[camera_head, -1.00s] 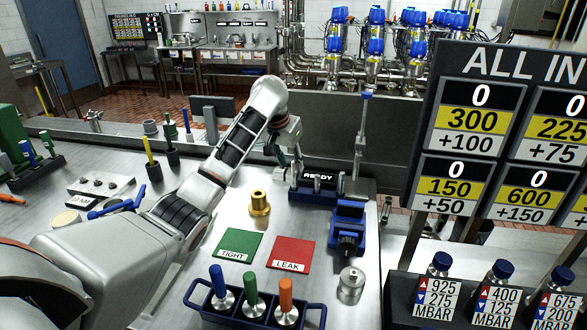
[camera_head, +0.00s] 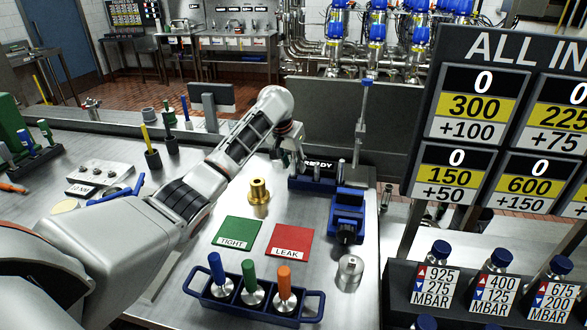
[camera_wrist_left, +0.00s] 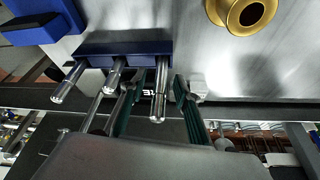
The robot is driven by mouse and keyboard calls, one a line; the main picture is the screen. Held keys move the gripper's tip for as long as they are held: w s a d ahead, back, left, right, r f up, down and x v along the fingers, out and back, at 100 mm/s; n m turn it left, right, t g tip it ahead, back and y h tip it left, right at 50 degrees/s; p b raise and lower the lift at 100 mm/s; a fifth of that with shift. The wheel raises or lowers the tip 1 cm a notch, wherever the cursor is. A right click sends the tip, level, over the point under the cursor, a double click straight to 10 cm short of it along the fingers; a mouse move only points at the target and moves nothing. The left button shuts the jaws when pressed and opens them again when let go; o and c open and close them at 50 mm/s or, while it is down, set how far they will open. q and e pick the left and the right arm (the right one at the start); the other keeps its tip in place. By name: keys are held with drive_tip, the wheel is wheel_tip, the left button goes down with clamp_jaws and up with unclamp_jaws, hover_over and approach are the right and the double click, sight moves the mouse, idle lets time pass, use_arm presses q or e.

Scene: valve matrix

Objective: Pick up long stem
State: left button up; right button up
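The blue stem rack (camera_head: 313,184) with a READY label stands at the back right of the steel bench and holds upright metal stems (camera_head: 341,168). In the left wrist view the rack (camera_wrist_left: 140,47) shows three stems. My left gripper (camera_head: 292,157) is at the rack's left end in the head view. In the left wrist view its two dark green fingers (camera_wrist_left: 157,100) are apart, with one stem (camera_wrist_left: 158,92) between them. I see a gap on each side of that stem. Which stem is longest is hard to tell. My right gripper is not in view.
A brass fitting (camera_head: 258,190) stands in front of the rack. A blue vise (camera_head: 346,216) stands to its right. Green (camera_head: 237,233) and red (camera_head: 289,242) mats and a blue carrier (camera_head: 312,310) with three coloured handles lie nearer. A tall blue-topped post (camera_head: 361,125) rises behind.

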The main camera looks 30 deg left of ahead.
use_arm(q)
drive_tip(key=shift+c, duration=0.4)
clamp_jaws()
drive_tip(key=shift+r, duration=0.1)
